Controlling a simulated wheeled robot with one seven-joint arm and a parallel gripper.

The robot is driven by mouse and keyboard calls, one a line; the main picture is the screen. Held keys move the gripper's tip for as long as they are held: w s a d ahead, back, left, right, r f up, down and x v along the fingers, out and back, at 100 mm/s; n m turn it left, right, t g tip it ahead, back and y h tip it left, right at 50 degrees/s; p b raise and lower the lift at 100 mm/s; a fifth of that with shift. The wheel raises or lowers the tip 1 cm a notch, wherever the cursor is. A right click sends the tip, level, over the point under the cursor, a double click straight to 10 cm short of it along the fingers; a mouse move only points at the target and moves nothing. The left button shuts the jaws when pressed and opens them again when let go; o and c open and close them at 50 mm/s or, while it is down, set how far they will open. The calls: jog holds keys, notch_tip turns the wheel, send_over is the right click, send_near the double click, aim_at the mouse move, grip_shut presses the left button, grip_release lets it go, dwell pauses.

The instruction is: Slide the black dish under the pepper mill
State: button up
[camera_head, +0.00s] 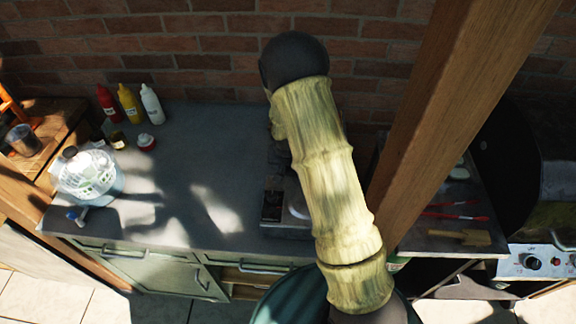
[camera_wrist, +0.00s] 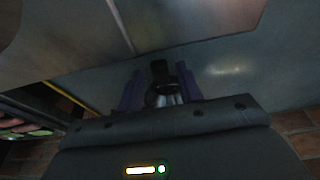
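In the wrist view the two purple fingers of my gripper (camera_wrist: 160,82) stand apart. A small dark shape (camera_wrist: 159,70) shows between them, with pale silvery shapes just below it. I cannot tell what these are or whether the fingers grip anything. My gripper does not show in the head view, where my arm hides part of the counter. I cannot make out the black dish or the pepper mill in either view.
The grey counter (camera_head: 185,175) is mostly clear. Red (camera_head: 108,104), yellow (camera_head: 130,104) and white (camera_head: 152,104) bottles stand at its back. A clear-sided bowl (camera_head: 88,175) stands at left. A wooden post (camera_head: 440,120) rises right of my arm, before a grill (camera_head: 545,220).

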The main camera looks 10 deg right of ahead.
jog(key=shift+b+x, duration=0.55)
jog(key=shift+x, duration=0.45)
grip_shut()
jog(key=shift+s+d, duration=0.5)
jog(key=shift+d, duration=1)
jog(key=shift+s+d, duration=0.5)
jog(key=shift+d, duration=1)
jog(key=shift+s+d, duration=0.5)
jog(key=shift+d, duration=1)
